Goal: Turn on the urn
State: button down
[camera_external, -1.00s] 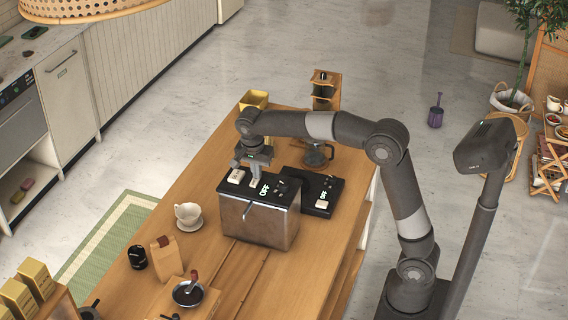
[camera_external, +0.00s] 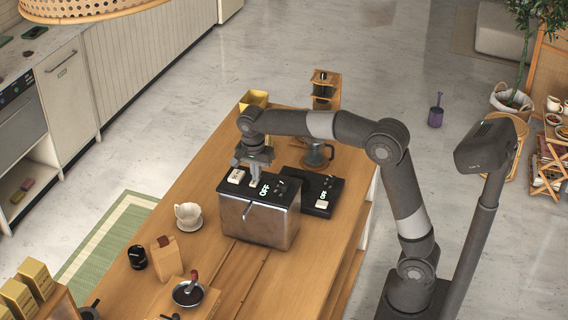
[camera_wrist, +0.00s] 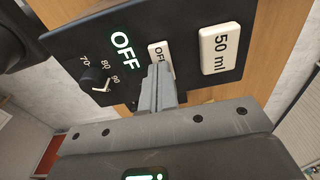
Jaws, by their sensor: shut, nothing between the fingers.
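The urn (camera_external: 262,222) is a metal box with a black top panel on the wooden cart. In the wrist view its panel (camera_wrist: 191,30) shows a lit OFF display (camera_wrist: 123,50), a dial (camera_wrist: 95,78) marked 70, 80 and 90, a white switch (camera_wrist: 160,50) lettered OFF, and a white 50 ml button (camera_wrist: 221,48). My gripper (camera_external: 256,184) is shut and empty, pointing down at the panel. In the wrist view its fingertips (camera_wrist: 158,70) overlap the lower part of the white switch; I cannot tell whether they touch it.
A black device (camera_external: 319,207) with its own display and white switch stands right behind the urn, with a glass pot (camera_external: 316,155) near it. A white cup (camera_external: 188,214) on a saucer is to the left. A paper bag (camera_external: 166,258) and black jar (camera_external: 137,257) stand in front.

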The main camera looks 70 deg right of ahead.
aim_at(253, 183)
jog(key=shift+a+f, duration=0.3)
jog(key=shift+a, duration=0.2)
jog(key=shift+r, duration=0.1)
notch_tip(253, 183, up, 14)
jog(key=shift+a+r, duration=0.15)
jog(key=shift+a, duration=0.15)
jog(key=shift+w+r+h, duration=0.1)
jog(key=shift+w+h, duration=0.25)
jog(key=shift+h, duration=0.05)
jog(key=f, duration=0.4)
jog(key=d+f, duration=0.1)
jog(key=f, duration=0.4)
jog(key=d+f, duration=0.1)
jog(key=f, duration=0.3)
jog(key=shift+d+f, duration=0.15)
jog(key=shift+f, duration=0.25)
